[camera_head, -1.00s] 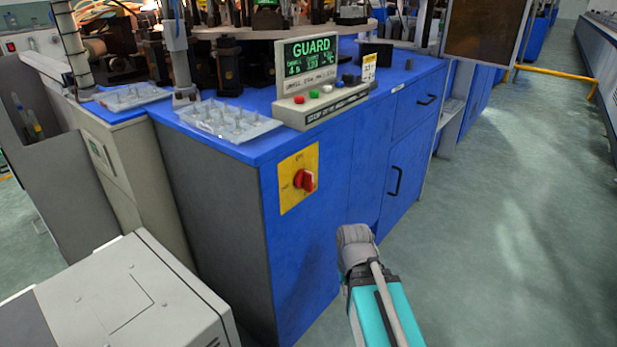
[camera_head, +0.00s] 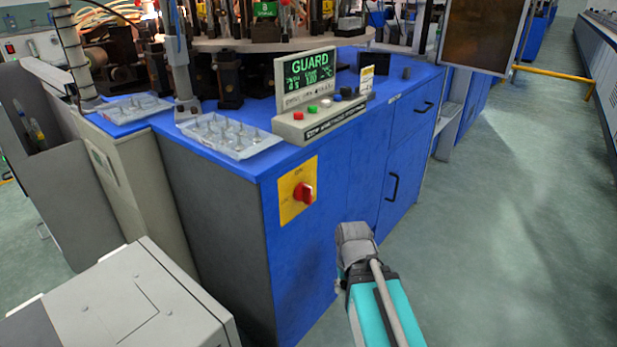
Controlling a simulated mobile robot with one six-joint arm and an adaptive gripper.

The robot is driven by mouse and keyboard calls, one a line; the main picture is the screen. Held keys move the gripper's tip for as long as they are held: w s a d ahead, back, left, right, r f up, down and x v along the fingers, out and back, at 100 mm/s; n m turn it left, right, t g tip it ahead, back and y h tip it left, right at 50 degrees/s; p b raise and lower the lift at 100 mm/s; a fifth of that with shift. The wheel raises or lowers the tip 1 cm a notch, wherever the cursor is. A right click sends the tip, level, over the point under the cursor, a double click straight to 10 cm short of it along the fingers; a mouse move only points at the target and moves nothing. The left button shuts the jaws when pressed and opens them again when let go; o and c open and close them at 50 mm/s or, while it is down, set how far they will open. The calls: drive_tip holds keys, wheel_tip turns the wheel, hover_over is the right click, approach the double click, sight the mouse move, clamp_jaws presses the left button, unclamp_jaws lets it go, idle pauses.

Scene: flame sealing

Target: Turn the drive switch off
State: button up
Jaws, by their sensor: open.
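The drive switch is probably the red rotary knob (camera_head: 304,193) on a yellow plate (camera_head: 288,211), on the front of the blue cabinet (camera_head: 313,242). Small marks show on the plate above and left of the knob, too blurred to read surely. I cannot tell which way the knob points. My arm, a teal link with a grey joint, rises from the bottom edge to the right of and below the switch, apart from it in the picture. My gripper's fingers do not show. Nothing of mine covers the switch.
A control box (camera_head: 320,121) with a green GUARD screen (camera_head: 309,70) and coloured buttons stands on the cabinet top. Clear trays (camera_head: 228,136) lie left of it. A pale grey machine (camera_head: 125,300) fills the lower left. Black door handles (camera_head: 393,187) stick out rightward. Open floor (camera_head: 500,240) lies right.

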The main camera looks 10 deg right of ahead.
wheel_tip(320, 180, up, 12)
drive_tip(key=p, duration=1)
drive_tip(key=shift+p, duration=0.3)
